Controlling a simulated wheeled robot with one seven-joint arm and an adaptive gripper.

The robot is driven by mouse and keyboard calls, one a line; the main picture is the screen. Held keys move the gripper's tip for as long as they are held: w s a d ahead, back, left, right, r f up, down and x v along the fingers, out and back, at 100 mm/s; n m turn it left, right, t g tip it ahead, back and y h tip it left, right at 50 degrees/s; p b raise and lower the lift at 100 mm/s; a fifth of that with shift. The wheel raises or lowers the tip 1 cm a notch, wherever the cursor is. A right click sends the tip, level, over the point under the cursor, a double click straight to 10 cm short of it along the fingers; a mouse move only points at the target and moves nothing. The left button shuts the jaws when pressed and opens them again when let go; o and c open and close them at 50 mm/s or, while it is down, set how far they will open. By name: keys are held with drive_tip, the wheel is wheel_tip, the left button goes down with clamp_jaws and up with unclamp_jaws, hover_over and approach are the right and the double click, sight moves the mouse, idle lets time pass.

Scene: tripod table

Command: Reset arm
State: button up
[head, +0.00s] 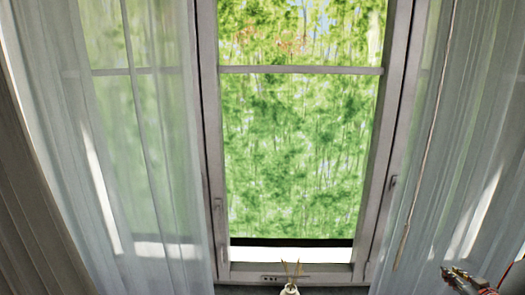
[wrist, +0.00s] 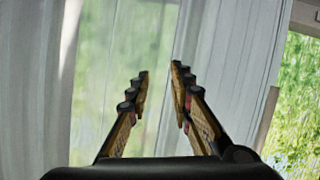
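My gripper (head: 452,274) shows at the lower right corner of the head view, in front of the right curtain. In the wrist view my gripper (wrist: 160,72) has its two fingers apart, with nothing between them. Only the curtain and window show behind the fingertips. Most of my arm is outside the head view.
A tall window (head: 369,160) with greenery outside fills the middle. Sheer curtains hang at the left (head: 60,130) and right (head: 480,130). A cord (head: 430,140) hangs by the right curtain. A small pale vessel with thin sticks (head: 290,289) stands at the bottom edge.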

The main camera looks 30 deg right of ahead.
drive_tip(key=w+a+r+n+g+y+b, duration=0.1)
drive_tip(key=a+b, duration=0.5)
drive_tip(key=a, duration=2.9)
drive_tip(key=w+a+r+n+g+y+b, duration=0.1)
drive_tip(key=w+a+n+g+y+b, duration=0.2)
drive_tip(key=a, duration=3.2)
drive_tip(key=g+y+b, duration=0.1)
drive_tip(key=y+b, duration=0.2)
drive_tip(key=b, duration=0.1)
drive_tip(key=shift+a+r+g+y, duration=0.15)
drive_tip(key=shift+r+g+y, duration=0.25)
drive_tip(key=shift+w, duration=0.1)
